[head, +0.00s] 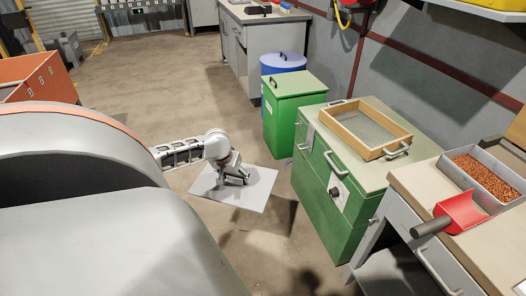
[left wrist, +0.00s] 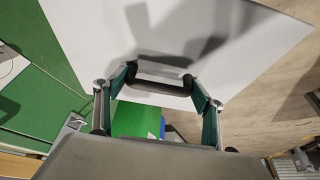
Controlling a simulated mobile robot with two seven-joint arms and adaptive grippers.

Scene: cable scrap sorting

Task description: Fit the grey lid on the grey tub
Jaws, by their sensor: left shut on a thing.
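The grey lid (head: 252,190) is a flat, pale square panel, held out over the open floor to the left of the green cabinet. My left gripper (head: 234,178) is above it, shut on its handle. In the left wrist view the lid (left wrist: 95,35) fills the upper part, with its bar handle (left wrist: 160,86) between the fingertips of my left gripper (left wrist: 160,77). I cannot make out the grey tub for sure in either view. My right gripper is not in view.
A green bin (head: 283,120) and a blue bin (head: 284,63), both lidded, stand behind the green cabinet (head: 328,185). A wooden-framed sieve (head: 347,132) lies on that cabinet. A red scoop (head: 462,211) and a granule tray (head: 450,171) sit at the right.

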